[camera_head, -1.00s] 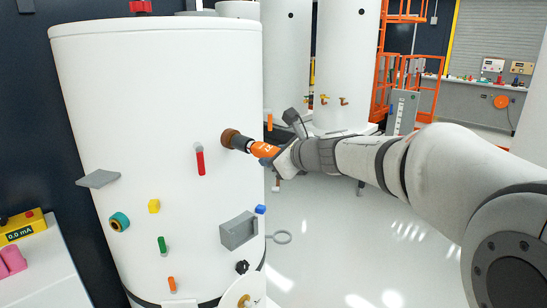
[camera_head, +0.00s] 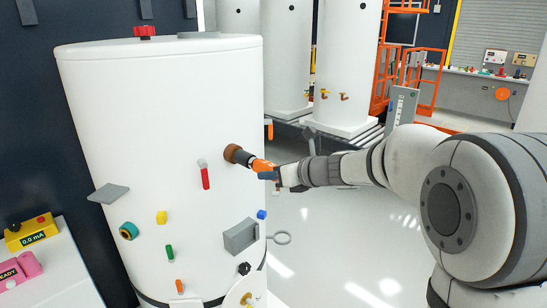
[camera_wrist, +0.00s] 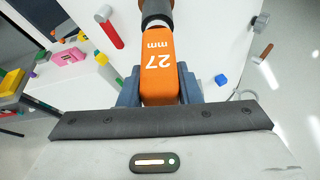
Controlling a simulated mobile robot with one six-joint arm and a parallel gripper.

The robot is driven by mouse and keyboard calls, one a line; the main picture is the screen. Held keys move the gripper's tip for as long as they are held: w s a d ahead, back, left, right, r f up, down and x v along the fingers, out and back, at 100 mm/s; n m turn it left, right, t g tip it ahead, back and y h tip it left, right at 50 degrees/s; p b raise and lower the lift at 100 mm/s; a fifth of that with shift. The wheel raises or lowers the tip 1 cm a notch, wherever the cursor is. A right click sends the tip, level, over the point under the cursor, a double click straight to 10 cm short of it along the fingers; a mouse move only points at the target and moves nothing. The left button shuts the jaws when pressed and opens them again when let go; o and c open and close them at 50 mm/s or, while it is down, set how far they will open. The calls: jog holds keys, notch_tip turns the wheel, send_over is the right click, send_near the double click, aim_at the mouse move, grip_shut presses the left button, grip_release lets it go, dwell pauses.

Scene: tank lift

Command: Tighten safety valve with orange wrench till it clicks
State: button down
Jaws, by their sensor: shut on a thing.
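The white tank (camera_head: 110,130) stands at the left in the head view, with a brown round fitting (camera_head: 232,152) on its side, likely the safety valve. The orange wrench (camera_head: 262,165), marked "27 mm", reaches from my gripper (camera_head: 283,173) to this fitting. Its dark head is at the fitting; I cannot tell how it is seated. In the wrist view, my gripper (camera_wrist: 157,88) is shut on the orange wrench handle (camera_wrist: 157,65), with a dark finger on each side. The fitting is mostly cut off at the top there.
A red-handled lever (camera_head: 205,177) sits just left of the fitting. A grey box (camera_head: 240,235), a grey shelf (camera_head: 108,193) and several coloured knobs stick out of the tank. Other tanks (camera_head: 340,70) stand behind. The floor (camera_head: 335,245) to the right is clear.

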jog(key=m+y+p, duration=0.1)
jog(key=p, duration=0.1)
jog(key=r+m+g+p, duration=0.1)
jog(key=m+p, duration=0.1)
jog(key=p, duration=0.1)
jog(key=shift+g+y+p, duration=0.3)
jog(key=shift+y, duration=0.1)
jog(key=m+g+y+p, duration=0.1)
jog(key=m+p, duration=0.2)
jog(key=p, duration=0.2)
jog(key=shift+m+y+p, duration=0.3)
jog(key=shift+m+y, duration=0.1)
jog(key=shift+f+m+y+b, duration=0.35)
jog(key=shift+f+m, duration=0.15)
jog(key=shift+m, duration=0.1)
jog(key=m+y, duration=0.1)
jog(key=m, duration=0.2)
jog(key=shift+s+a+r+y, duration=0.1)
jog(key=shift+a+r+y, duration=0.05)
jog(key=shift+y, duration=0.2)
